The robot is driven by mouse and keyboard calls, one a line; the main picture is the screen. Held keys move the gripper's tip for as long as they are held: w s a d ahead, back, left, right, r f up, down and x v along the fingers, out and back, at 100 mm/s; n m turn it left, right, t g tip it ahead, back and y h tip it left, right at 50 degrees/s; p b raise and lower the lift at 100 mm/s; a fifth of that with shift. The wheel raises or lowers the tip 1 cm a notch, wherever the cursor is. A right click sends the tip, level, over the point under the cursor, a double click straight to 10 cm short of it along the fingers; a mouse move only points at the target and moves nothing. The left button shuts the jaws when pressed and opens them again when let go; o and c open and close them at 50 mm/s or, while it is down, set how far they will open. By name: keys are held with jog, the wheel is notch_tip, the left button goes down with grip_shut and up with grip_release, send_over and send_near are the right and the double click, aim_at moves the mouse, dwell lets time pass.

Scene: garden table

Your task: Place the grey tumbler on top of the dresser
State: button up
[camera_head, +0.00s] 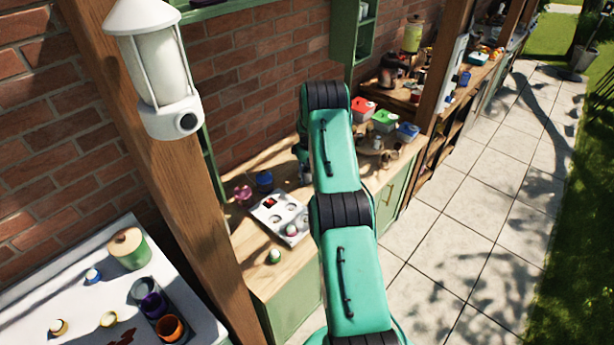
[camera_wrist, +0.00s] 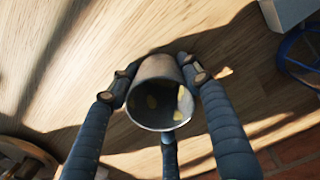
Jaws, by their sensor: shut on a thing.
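In the wrist view, my gripper (camera_wrist: 157,80) is shut on the grey tumbler (camera_wrist: 158,95), with a finger on each side of it. The tumbler's open mouth faces the camera, and yellowish patches show inside. Behind it is a pale wooden surface (camera_wrist: 75,60); I cannot tell whether the tumbler touches it. In the head view, the green dresser (camera_head: 290,315) with its wooden top stands against the brick wall. My arm reaches over that top and hides most of the gripper and the tumbler there.
On the wooden top are a white tray (camera_head: 268,207) with round things, a blue pot (camera_head: 264,180), a pink item (camera_head: 242,193) and a small green item (camera_head: 274,256). Red, green and blue boxes (camera_head: 384,121) stand farther back. A wooden post (camera_head: 190,190) rises at left.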

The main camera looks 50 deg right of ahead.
jog(key=shift+f, duration=0.1)
jog(key=o, duration=1.3)
jog(key=shift+c, duration=0.2)
notch_tip(320, 180, up, 12)
jog(key=b, duration=0.1)
dwell(0.6)
